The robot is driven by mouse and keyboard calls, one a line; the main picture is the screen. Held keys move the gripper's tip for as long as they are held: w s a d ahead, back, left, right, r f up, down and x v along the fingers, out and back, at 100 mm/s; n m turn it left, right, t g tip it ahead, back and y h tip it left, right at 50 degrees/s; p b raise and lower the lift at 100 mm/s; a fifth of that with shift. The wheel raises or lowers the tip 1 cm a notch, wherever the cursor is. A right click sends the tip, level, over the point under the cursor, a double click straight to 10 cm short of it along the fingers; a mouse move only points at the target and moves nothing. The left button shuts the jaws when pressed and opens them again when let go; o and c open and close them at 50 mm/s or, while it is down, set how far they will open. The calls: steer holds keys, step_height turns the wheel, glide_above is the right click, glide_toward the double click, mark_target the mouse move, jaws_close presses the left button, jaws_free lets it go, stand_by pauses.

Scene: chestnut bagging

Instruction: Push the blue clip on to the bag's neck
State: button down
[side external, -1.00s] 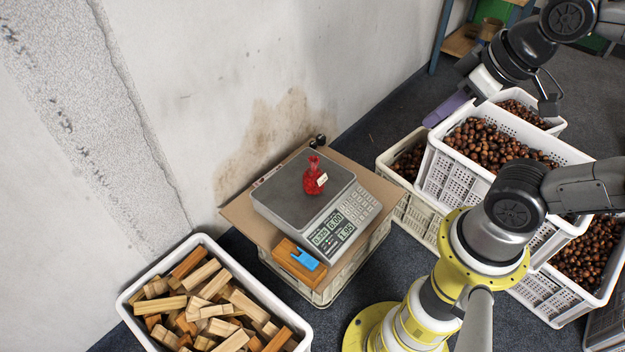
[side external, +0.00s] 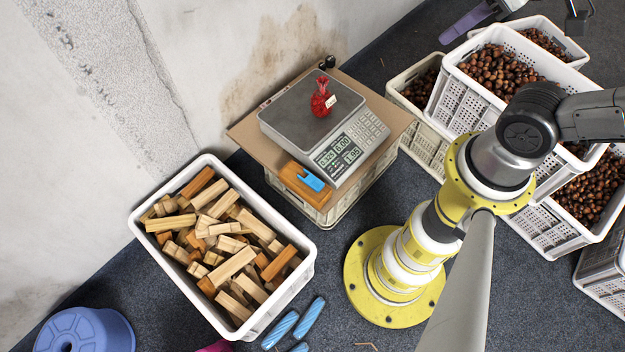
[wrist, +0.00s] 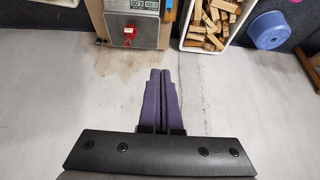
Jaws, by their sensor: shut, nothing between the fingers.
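The red net bag (side external: 321,99) stands on the pan of the scale (side external: 285,116), its neck upward and a white tag on its side. It also shows in the wrist view (wrist: 129,36). The blue clip (side external: 312,181) rests on a wooden block (side external: 298,187) at the front left of the scale, apart from the bag. My gripper (side external: 444,41) is at the top of the side view, well to the right of the bag and mostly cut off. In the wrist view its purple fingers (wrist: 160,74) are together with nothing between them. The clip is not clear there.
The scale and block sit on a cardboard sheet (side external: 250,134) over a crate. A white tub (side external: 140,220) of wood pieces stands at left. White crates (side external: 447,88) of chestnuts stand at right. A blue stool (side external: 85,330) and blue rolls (side external: 281,329) are on the floor.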

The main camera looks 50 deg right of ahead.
steer(key=c, duration=1.4)
jaws_free()
steer(key=shift+o, duration=1.3)
steer(key=shift+w+r, duration=0.15)
steer(key=shift+w, duration=0.2)
steer(key=o, duration=0.6)
steer(key=w+r+t, duration=0.1)
steer(key=w+r, duration=0.1)
steer(key=w, duration=0.1)
steer(key=w+r+t, duration=0.1)
steer(key=w+r, duration=0.2)
steer(key=shift+t, duration=0.3)
steer(key=w, duration=1.3)
steer(key=w+a+f+g, duration=0.1)
steer(key=w+a+f, duration=0.2)
steer(key=w+f, duration=1.5)
steer(key=g, duration=0.7)
glide_toward(318, 185)
steer(key=shift+w+f, duration=0.1)
steer(key=shift+f, duration=3.8)
